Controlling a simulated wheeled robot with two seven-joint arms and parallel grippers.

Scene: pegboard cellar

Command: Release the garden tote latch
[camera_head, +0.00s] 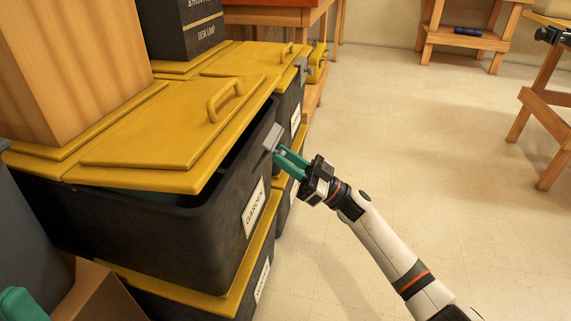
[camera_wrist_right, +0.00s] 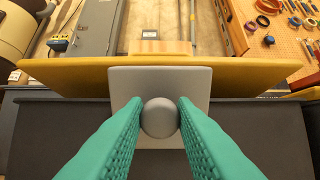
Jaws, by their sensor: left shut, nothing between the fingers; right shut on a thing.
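The garden tote (camera_head: 228,220) is a black bin with a white "GARDEN" label (camera_head: 254,207) and a yellow lid (camera_head: 170,150) with a loop handle. A dark gap shows between the lid's edge and the tote's rim. The grey latch (camera_head: 271,137) sits on the tote's label side near the rim. My right gripper (camera_head: 284,160) is at the latch; in the right wrist view its teal fingers (camera_wrist_right: 160,120) are shut on the round knob of the latch (camera_wrist_right: 160,117). Only a teal bit of my left gripper (camera_head: 18,304) shows at the lower left corner.
A wooden box (camera_head: 70,65) stands on the yellow lid. Another black tote (camera_head: 262,275) is underneath, and more totes stand behind. A cardboard box (camera_head: 105,298) is at the lower left. The floor (camera_head: 430,170) to the right is clear.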

